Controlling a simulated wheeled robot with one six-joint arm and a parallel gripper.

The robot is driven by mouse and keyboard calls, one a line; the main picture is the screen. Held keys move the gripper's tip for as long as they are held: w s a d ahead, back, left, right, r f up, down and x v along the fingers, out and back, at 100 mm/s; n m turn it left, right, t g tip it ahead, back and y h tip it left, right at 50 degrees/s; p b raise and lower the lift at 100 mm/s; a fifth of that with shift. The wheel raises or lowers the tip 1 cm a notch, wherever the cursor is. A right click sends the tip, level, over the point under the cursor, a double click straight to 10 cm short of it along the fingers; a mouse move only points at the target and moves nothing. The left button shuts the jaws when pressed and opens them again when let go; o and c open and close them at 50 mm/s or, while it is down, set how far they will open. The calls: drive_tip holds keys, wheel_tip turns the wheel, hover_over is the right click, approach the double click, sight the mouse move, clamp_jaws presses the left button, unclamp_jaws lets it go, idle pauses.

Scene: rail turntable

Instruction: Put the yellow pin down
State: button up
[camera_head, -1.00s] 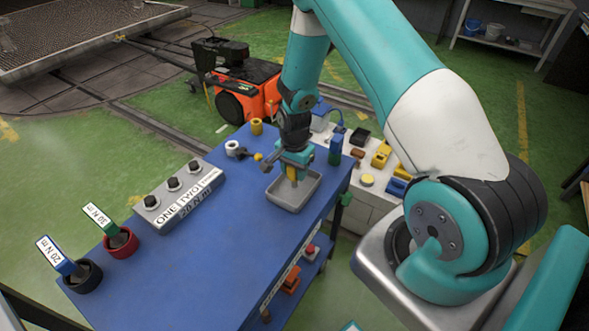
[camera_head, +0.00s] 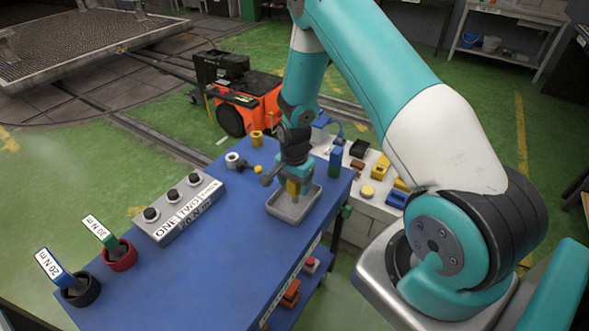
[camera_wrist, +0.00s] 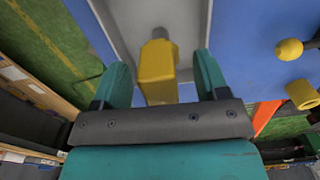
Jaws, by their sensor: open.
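The yellow pin (camera_wrist: 157,66), with a grey end, shows between the two teal fingers of my gripper (camera_wrist: 161,74) in the wrist view. The fingers stand apart, with a gap on each side of the pin. In the head view the yellow pin (camera_head: 293,187) shows just below my gripper (camera_head: 296,178), over or in the grey tray (camera_head: 275,209) on the blue table. The tray also shows in the wrist view (camera_wrist: 115,18). Whether the pin rests on the tray floor is hard to tell.
The blue table (camera_head: 215,265) is clear in front of the tray. A grey button box (camera_head: 180,207) and two cups, red (camera_head: 120,256) and black (camera_head: 82,291), stand left. A white ring (camera_head: 233,160) and yellow ring (camera_head: 257,138) are behind. A blue-green block (camera_head: 335,162) is right of my gripper.

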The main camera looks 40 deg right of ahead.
wheel_tip(320, 180, up, 11)
drive_tip(key=b, duration=0.3)
drive_tip(key=shift+a+r, duration=0.1)
drive_tip(key=s+a+r+n+y, duration=0.1)
drive_tip(key=s+a+r+n, duration=0.2)
drive_tip(key=a+r+n, duration=0.35)
drive_tip(key=s+a+r+n+y, duration=0.1)
drive_tip(key=s+a+r+n, duration=0.5)
drive_tip(key=s, duration=0.4)
drive_tip(key=s+a+r+n+y, duration=0.2)
drive_tip(key=s+a+r+n, duration=0.4)
drive_tip(key=s+a+n, duration=0.2)
drive_tip(key=shift+s+a+r+n, duration=0.15)
drive_tip(key=shift+s+a+n, duration=0.2)
drive_tip(key=shift+s+a, duration=0.6)
drive_tip(key=shift+s+d, duration=0.1)
drive_tip(key=shift+d, duration=0.15)
